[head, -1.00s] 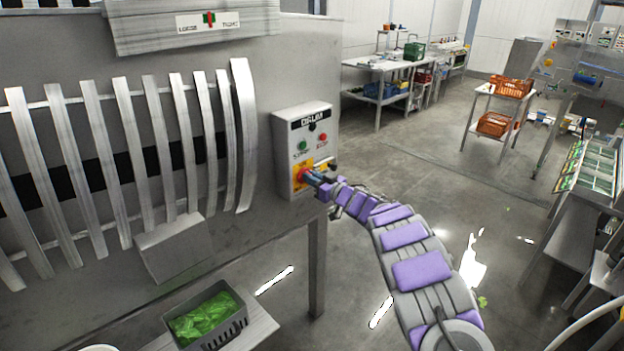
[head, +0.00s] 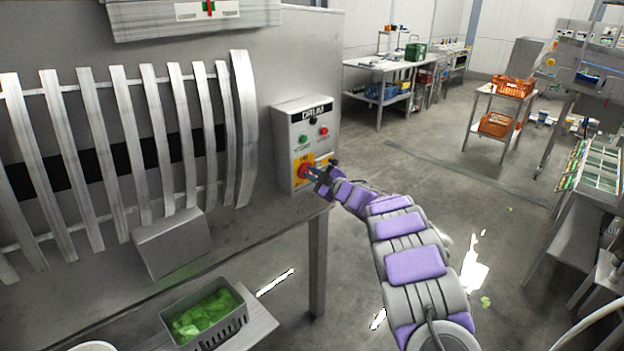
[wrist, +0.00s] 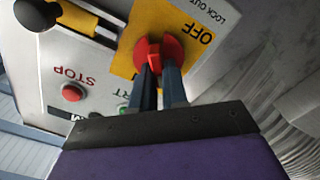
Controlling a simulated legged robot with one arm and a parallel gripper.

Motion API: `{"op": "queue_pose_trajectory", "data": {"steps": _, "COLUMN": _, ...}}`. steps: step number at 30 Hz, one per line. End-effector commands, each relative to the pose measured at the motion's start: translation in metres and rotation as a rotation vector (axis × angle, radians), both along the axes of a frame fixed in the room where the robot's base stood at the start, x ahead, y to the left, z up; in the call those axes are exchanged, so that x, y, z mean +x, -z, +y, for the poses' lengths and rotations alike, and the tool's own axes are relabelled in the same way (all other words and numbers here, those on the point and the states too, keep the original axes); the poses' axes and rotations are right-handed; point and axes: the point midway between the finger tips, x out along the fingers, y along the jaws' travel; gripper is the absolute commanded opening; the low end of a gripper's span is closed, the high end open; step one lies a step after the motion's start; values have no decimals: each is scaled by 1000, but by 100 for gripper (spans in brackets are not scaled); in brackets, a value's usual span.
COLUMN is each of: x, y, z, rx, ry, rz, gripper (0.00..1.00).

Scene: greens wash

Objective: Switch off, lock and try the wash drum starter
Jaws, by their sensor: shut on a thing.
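Below is a red rotary knob (wrist: 158,48) on a yellow plate (wrist: 190,22) marked OFF and LOCK OUT. My gripper (wrist: 160,85) is shut on the red knob, with a finger on either side. In the head view my gripper (head: 318,174) partly hides the knob. I cannot tell which position the knob points to.
A black-knobbed part (wrist: 35,14) stands out beside the yellow plate. A crate of greens (head: 205,318) sits below the drum. A steel table (head: 385,66) and a cart with orange crates (head: 514,87) stand farther back. The floor between is clear.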

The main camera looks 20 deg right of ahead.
Motion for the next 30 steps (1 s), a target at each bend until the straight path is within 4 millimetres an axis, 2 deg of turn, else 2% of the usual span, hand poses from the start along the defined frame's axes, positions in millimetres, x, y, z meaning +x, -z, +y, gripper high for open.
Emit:
{"op": "queue_pose_trajectory", "data": {"steps": 18, "x": -2, "y": 12, "z": 2, "rx": -540, "ry": -1, "rz": -191, "gripper": 0}}
{"op": "queue_pose_trajectory", "data": {"steps": 30, "x": -2, "y": 14, "z": 3, "rx": -774, "ry": -2, "rz": -272, "gripper": 0}}
